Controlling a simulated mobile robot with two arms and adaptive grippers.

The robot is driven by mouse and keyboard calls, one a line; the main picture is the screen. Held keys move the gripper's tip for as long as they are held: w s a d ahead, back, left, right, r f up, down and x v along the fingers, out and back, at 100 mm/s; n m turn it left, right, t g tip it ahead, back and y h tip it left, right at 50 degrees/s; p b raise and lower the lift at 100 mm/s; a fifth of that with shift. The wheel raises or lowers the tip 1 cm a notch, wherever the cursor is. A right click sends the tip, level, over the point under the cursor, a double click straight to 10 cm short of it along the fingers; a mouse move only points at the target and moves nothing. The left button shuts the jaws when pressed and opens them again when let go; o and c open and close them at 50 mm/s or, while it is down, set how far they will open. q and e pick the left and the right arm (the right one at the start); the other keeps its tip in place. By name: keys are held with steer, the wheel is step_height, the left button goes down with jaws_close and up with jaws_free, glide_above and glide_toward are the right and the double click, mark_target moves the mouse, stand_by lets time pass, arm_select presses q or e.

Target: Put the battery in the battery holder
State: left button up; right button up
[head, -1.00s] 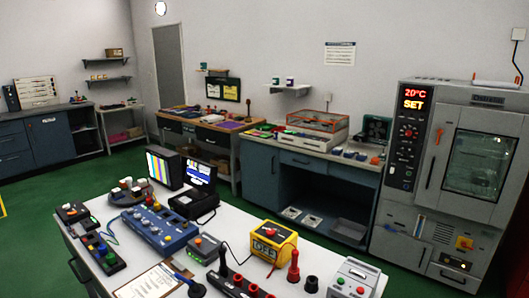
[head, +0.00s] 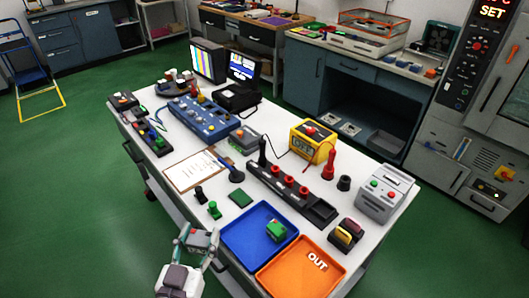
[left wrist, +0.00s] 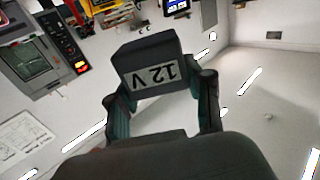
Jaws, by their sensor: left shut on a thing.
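My left gripper (head: 198,238) is at the near left edge of the white bench in the head view. It is shut on a dark box-shaped battery (head: 202,240). In the left wrist view the battery (left wrist: 152,66) sits between the two fingers, with a "12 V" label upside down. A long black holder (head: 283,190) with red posts and an empty-looking compartment at its right end lies on the bench, to the right of and beyond the gripper. I cannot tell for sure that it is the battery holder. My right gripper is not seen.
A blue tray (head: 235,236) with a green block (head: 276,229) and an orange "OUT" tray (head: 273,279) lie at the near edge. A clipboard (head: 190,172), small black and green parts and a yellow meter (head: 304,152) stand around. Free bench top is small.

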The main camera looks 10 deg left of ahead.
arm_select(q)
steer(key=shift+d, duration=0.1)
steer(key=w+d+f+m+g+h, duration=0.2)
steer(key=w+f+m+h, duration=0.1)
steer(key=w+h, duration=0.3)
steer(key=w+d+f+m+g+h, duration=0.2)
steer(key=w+f+m+h, duration=0.2)
steer(key=w, duration=0.4)
steer(key=shift+w+m+g+h, duration=0.3)
steer(key=shift+m+h, duration=0.4)
steer(key=shift+h, duration=0.3)
steer(key=shift+d, duration=0.1)
